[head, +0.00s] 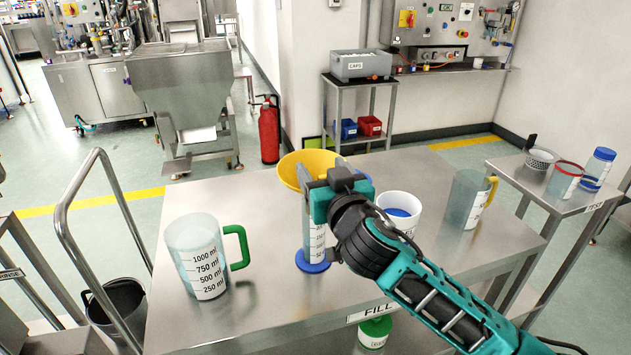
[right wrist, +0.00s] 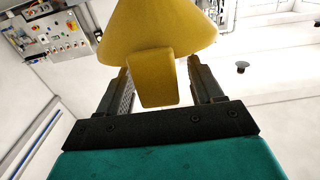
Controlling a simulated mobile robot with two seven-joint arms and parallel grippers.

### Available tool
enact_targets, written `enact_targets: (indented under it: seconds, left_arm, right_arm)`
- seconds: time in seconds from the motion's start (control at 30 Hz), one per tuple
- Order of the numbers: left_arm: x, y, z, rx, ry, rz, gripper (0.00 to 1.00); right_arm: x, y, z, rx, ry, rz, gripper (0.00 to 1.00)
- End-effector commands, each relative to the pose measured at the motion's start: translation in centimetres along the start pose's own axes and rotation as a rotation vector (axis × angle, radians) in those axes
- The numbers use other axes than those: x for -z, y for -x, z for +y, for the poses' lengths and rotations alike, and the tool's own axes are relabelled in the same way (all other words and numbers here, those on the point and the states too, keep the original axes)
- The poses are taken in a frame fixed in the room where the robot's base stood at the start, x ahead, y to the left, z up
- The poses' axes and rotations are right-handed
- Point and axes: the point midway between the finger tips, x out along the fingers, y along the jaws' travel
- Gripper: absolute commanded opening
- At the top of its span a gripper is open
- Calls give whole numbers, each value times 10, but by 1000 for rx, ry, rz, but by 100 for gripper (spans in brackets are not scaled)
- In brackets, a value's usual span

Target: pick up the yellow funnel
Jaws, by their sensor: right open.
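The yellow funnel (head: 290,166) sits at the top of a clear graduated cylinder (head: 310,235) with a blue base, in the middle of the steel table. My right gripper (head: 316,176) is at the funnel in the head view and hides part of it and of the cylinder. In the right wrist view the funnel (right wrist: 158,35) is wide at the top, and its flat yellow tab (right wrist: 152,78) lies between the two open fingers. A finger's contact with the tab cannot be made out. My left gripper is not in view.
A measuring jug (head: 205,262) with a green handle stands left of the cylinder. A white tub (head: 405,203) with blue contents and a yellow-handled jug (head: 464,200) stand to the right. The steel table (head: 270,325) is clear at its front.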

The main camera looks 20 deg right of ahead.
Motion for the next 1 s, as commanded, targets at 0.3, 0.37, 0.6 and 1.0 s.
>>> enact_targets:
  seconds: [0.3, 0.37, 0.6, 1.0]
  left_arm:
    - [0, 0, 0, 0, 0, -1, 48]
    - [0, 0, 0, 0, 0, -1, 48]
    - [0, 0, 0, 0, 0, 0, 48]
    - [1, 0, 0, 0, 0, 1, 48]
  right_arm:
    - [0, 0, 0, 0, -1, 0, 42]
    - [0, 0, 0, 0, -1, 0, 36]
    - [0, 0, 0, 0, -1, 0, 13]
    - [2, 0, 0, 0, -1, 1, 0]
